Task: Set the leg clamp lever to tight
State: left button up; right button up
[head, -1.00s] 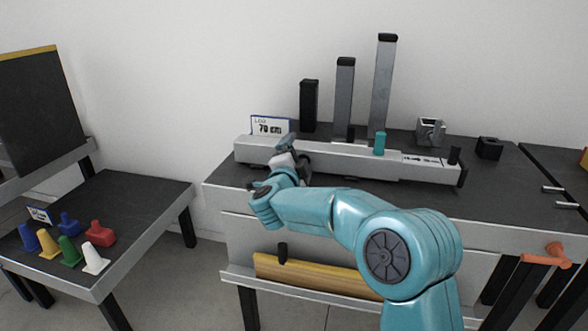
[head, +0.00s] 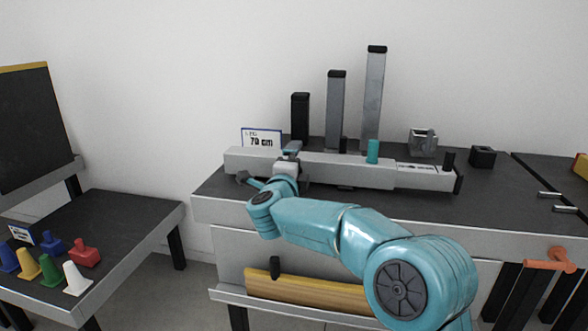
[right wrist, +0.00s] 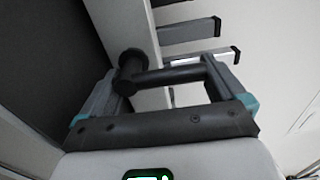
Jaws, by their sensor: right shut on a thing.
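A long pale grey beam (head: 340,170) lies along the dark bench. A sign (head: 261,142) reading "70 cm" stands behind its left end. My right gripper (head: 288,158) is at the left part of the beam, and its fingers partly hide what is there. In the right wrist view, a black lever bar with a round knob (right wrist: 170,75) spans between the two fingers of my right gripper (right wrist: 165,78), which is shut on it. Whether the lever is at tight cannot be read. My left gripper is not in view.
Upright posts (head: 371,100) stand behind the beam, with a teal peg (head: 373,151) on it. A grey block (head: 423,142) and a black block (head: 483,156) sit at the right. Coloured pegs (head: 50,268) stand on the lower left table. A yellow board (head: 300,293) lies below the bench.

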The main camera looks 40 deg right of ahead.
jog(key=shift+a+f, duration=0.1)
jog(key=shift+f, duration=0.1)
jog(key=o, duration=1.1)
jog(key=p+v, duration=0.2)
jog(key=v, duration=1.4)
jog(key=shift+s+r, duration=0.2)
jog(key=shift+a, duration=0.1)
